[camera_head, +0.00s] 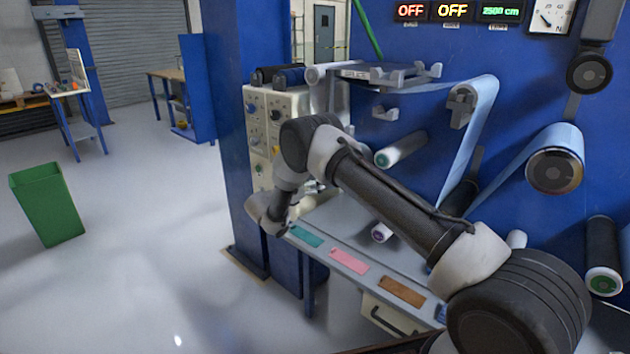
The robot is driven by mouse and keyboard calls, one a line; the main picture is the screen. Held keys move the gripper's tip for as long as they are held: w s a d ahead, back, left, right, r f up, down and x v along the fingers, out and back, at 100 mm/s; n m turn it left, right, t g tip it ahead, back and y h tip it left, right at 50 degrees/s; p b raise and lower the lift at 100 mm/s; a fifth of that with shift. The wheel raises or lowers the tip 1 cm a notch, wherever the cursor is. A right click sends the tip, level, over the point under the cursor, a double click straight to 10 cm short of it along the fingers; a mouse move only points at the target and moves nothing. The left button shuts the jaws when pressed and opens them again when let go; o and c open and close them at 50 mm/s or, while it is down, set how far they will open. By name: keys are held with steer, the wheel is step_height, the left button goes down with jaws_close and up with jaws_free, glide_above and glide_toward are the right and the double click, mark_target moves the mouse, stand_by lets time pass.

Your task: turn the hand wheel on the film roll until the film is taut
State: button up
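Light blue film (472,130) runs over an upper roller at the right and down behind my arm. Another stretch of film (520,168) rises to a roll with a dark round end (554,171). A black round wheel (589,73) sits above that roll; I cannot tell which round part is the hand wheel. My arm crosses the middle of the view from lower right to upper left, then bends down to my wrist (268,212). My gripper is mostly hidden near the wrist, so its fingers cannot be made out. The dial (551,16) is at the top right.
Two displays read OFF (411,10) and another reads 2500 cm (500,10). A control box with knobs (268,130) stands left of my arm. A shelf (325,258) with coloured plates runs below it. A green bin (47,204) stands on open floor at left.

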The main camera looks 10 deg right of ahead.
steer(key=v, duration=1)
steer(key=shift+s+a, duration=0.1)
